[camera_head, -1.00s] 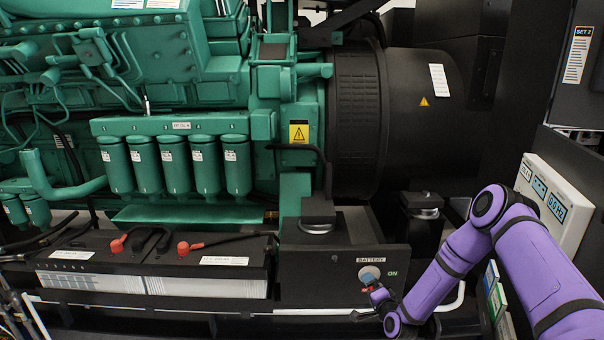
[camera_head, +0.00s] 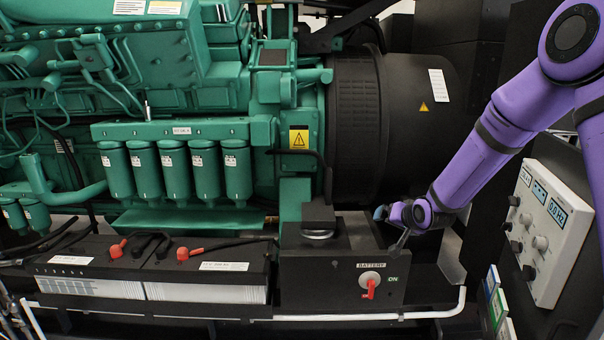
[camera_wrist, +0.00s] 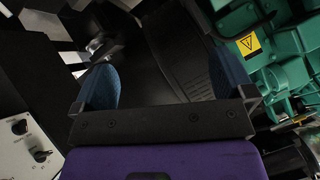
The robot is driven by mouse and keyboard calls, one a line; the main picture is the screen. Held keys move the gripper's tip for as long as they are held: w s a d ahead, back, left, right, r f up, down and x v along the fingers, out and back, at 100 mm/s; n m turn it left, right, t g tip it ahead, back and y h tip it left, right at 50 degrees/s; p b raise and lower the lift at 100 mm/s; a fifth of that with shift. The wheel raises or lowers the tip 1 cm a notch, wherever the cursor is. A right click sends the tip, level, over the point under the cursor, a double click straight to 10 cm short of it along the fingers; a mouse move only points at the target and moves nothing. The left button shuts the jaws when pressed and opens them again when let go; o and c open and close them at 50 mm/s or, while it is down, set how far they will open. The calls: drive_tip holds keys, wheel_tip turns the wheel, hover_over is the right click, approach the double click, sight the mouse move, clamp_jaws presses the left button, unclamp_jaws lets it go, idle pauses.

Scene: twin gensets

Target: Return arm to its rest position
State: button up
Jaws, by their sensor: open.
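My purple arm reaches in from the right in the head view. My gripper (camera_head: 388,218) is above and to the right of the battery switch (camera_head: 370,285), apart from it. The switch has a red handle pointing down on a round pale plate, below a "BATTERY" label and beside a green "ON". In the wrist view my gripper (camera_wrist: 160,88) has its two blue-padded fingers spread wide with nothing between them. Dark generator housing shows beyond them.
The green engine (camera_head: 180,90) and black generator housing (camera_head: 400,120) stand behind. Batteries (camera_head: 150,265) with red terminals sit at lower left. A white control panel (camera_head: 548,235) with knobs and a display is at the right, near my arm. It also shows in the wrist view (camera_wrist: 25,145).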

drive_tip(key=s+d+r+n+g+h, duration=0.2)
drive_tip(key=s+d+r+g+h, duration=0.1)
drive_tip(key=s+r, duration=1.55)
drive_tip(key=s+r+g, duration=0.1)
drive_tip(key=s+r, duration=0.1)
drive_tip(key=s, duration=1)
drive_tip(key=s+d+r+n+g, duration=0.1)
drive_tip(key=s+r, duration=0.1)
drive_tip(key=s, duration=1.1)
drive_tip(key=shift+s+y, duration=0.25)
drive_tip(key=shift+y, duration=0.05)
